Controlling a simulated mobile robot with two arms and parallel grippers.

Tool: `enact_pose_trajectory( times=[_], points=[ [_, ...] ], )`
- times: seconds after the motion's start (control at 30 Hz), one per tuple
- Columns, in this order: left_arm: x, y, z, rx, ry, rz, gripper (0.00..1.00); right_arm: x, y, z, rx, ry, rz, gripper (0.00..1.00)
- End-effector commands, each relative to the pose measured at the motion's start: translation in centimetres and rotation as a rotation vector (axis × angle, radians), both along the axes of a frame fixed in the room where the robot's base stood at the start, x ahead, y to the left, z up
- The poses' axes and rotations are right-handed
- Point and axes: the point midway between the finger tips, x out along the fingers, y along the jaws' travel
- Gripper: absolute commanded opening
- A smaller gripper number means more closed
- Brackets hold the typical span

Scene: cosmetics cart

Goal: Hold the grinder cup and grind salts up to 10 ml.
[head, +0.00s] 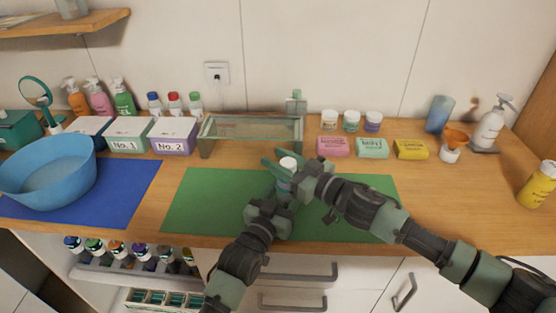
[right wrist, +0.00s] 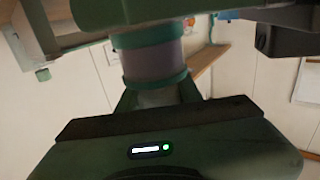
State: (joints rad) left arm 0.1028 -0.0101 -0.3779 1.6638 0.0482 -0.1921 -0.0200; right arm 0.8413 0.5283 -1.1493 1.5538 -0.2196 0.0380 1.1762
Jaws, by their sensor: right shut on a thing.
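The grinder cup (head: 287,164) stands upright above the green mat (head: 205,190), with its white top showing in the head view. My right gripper (head: 298,168) is shut on it, coming in from the right. My left gripper (head: 279,192) is close to the lower part of the cup, in front of the right one; whether its fingers touch the cup is hidden. In the right wrist view the cup (right wrist: 153,62) shows as a cloudy cylinder between green bands, with green gripper parts close around it. The salt level cannot be read.
A glass-like rack (head: 250,128) stands behind the mat. Jars (head: 351,120) and soap boxes (head: 372,147) line the back right. A blue basin (head: 48,178) is at left on a blue mat, beside white boxes (head: 125,135). The mat's left part is clear.

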Motion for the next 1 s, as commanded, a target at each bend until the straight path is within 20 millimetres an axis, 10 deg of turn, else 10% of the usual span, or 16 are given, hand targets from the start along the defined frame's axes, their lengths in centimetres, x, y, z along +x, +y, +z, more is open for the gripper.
enact_pose_trajectory(
  times=[1.0],
  points=[
    [-0.1,-0.2,0.0,-0.001,0.000,-0.004,0.04,0.9,-1.1,0.2,0.002,0.002,-0.470,0.00]
  ],
)
